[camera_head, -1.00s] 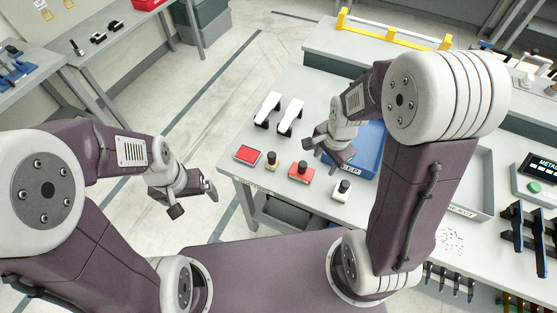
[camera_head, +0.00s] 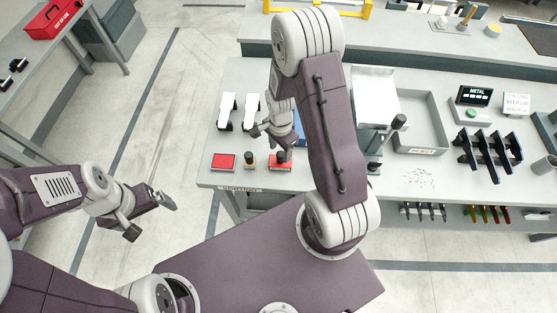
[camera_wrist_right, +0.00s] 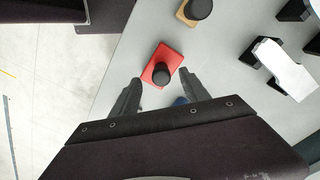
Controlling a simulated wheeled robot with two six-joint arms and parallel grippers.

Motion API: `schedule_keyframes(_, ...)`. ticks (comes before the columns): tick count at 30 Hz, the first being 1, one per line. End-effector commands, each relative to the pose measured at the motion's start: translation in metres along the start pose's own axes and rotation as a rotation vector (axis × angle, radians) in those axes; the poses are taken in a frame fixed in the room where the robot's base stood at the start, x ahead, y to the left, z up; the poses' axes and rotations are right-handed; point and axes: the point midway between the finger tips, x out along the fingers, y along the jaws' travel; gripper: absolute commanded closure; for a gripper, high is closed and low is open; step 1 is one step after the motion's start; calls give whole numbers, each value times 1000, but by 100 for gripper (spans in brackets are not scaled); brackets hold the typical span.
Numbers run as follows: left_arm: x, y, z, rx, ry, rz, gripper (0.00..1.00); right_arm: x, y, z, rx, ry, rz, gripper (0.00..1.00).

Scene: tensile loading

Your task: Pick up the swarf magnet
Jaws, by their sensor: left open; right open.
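I cannot tell for sure which thing is the swarf magnet. A dark tool with a round black knob (camera_head: 398,121) stands on the bench just right of my right arm, partly hidden by it. A red block with a black knob (camera_wrist_right: 163,66) lies just ahead of the fingertips in the right wrist view; it also shows in the head view (camera_head: 280,168). My right gripper (camera_wrist_right: 160,84) is open and empty above the bench, pointing at this red block. My left gripper (camera_head: 150,217) is open and empty over the floor, left of the bench.
A wooden block with a black knob (camera_head: 249,160) and a red pad (camera_head: 223,162) lie left of the red block. Two white-topped pieces (camera_head: 227,108) stand behind. Metal shavings (camera_head: 420,178) lie near a grey tray (camera_head: 422,151). Black racks (camera_head: 488,148) stand at right.

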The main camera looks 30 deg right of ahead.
Motion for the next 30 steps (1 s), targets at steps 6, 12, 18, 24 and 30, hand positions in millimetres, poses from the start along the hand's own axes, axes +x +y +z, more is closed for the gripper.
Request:
schedule_keyframes(6,-10,0,-1,0,0,0,5,24,-4,0,0,-2,5,46)
schedule_keyframes(12,-12,0,-1,0,0,0,5,50,-6,-1,0,0,1,46)
schedule_keyframes(18,-11,0,-1,0,0,0,5,52,-6,-1,0,0,0,46)
schedule_keyframes(24,-11,0,-1,0,0,0,5,52,-6,-1,0,0,0,96)
schedule_keyframes(30,-11,0,-1,0,0,0,5,52,-6,-1,0,0,-1,100)
